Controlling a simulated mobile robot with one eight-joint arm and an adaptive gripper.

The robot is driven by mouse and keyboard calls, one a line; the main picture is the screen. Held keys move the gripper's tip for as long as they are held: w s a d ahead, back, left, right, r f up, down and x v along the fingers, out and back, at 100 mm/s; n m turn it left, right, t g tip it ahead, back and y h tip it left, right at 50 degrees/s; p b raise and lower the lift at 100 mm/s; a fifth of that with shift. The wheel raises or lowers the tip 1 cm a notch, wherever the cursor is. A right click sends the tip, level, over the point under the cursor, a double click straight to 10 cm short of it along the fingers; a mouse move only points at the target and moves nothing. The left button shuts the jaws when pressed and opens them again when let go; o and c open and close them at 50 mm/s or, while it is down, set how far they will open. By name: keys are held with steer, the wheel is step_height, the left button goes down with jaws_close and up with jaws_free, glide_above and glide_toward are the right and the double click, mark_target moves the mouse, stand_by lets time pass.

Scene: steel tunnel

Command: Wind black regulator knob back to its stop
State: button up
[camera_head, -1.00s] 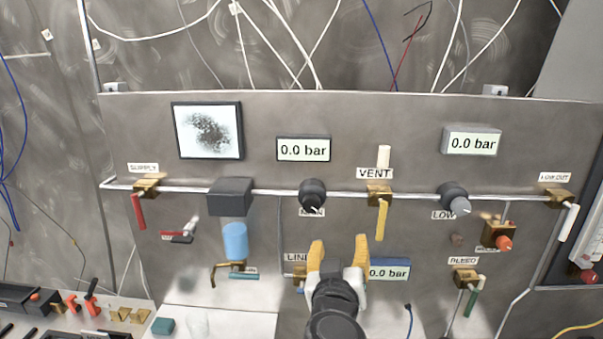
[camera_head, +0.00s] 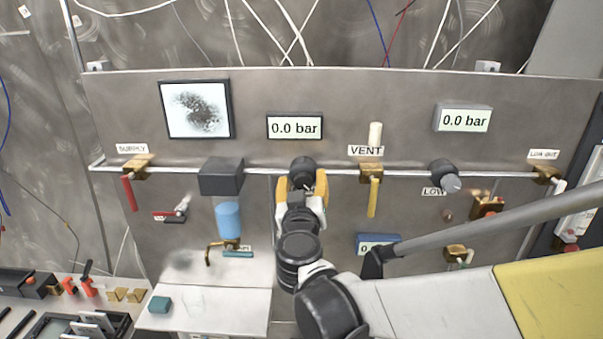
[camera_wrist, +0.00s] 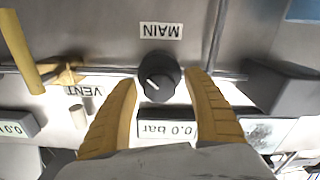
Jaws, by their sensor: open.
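The black regulator knob (camera_head: 303,167) sits on the pipe below the left 0.0 bar display. In the wrist view the knob (camera_wrist: 158,77) shows a white pointer mark, beside a label reading MAIN (camera_wrist: 161,31), which appears upside down. My gripper (camera_head: 303,182) is at the knob in the head view, with its yellow fingers on either side. In the wrist view my gripper (camera_wrist: 165,82) is open, the knob between its two fingertips. A small gap seems to show on each side; I cannot tell whether either finger touches it.
The VENT valve's yellow handle (camera_head: 373,197) hangs just right of my gripper. A dark grey block (camera_head: 221,177) with a blue bowl (camera_head: 228,216) is to the left. A white shelf (camera_head: 205,308) juts out below.

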steer(key=c, duration=1.2)
